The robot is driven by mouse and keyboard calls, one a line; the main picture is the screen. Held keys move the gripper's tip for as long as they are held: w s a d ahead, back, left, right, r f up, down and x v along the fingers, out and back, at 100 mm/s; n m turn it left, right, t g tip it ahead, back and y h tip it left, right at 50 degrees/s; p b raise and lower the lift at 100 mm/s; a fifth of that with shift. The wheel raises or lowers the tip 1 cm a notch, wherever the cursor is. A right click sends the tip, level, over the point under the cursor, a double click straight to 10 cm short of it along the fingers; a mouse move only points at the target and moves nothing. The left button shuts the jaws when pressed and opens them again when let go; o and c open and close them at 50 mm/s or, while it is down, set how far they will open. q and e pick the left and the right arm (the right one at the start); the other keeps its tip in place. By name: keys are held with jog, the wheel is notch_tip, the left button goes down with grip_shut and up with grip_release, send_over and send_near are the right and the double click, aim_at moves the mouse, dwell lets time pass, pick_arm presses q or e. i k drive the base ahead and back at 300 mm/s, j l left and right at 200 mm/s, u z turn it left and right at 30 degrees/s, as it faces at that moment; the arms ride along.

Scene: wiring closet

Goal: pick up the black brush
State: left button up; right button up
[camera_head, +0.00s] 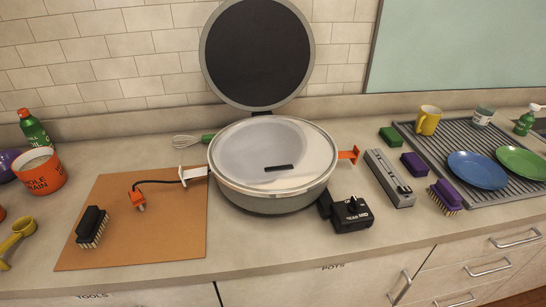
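The black brush (92,226) lies on the left part of a brown board (150,245) on the counter. Its dark back faces up and its pale bristles show along its lower right side. It lies apart from the orange plug (138,198) on the same board. Neither of my grippers shows in the head view, so I cannot see whether they are open or shut.
A large lidded pan (272,200) stands right of the board, with an upright black disc (257,55) behind it. A yellow scoop (17,236) and orange bucket (42,172) stand left. A purple brush (446,195) lies far right.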

aim_at(90, 229)
jog(key=u, duration=1.35)
jog(key=i+j+u, duration=0.1)
jog(key=u, duration=0.15)
jog(key=i+u, duration=0.15)
jog(key=u, duration=0.15)
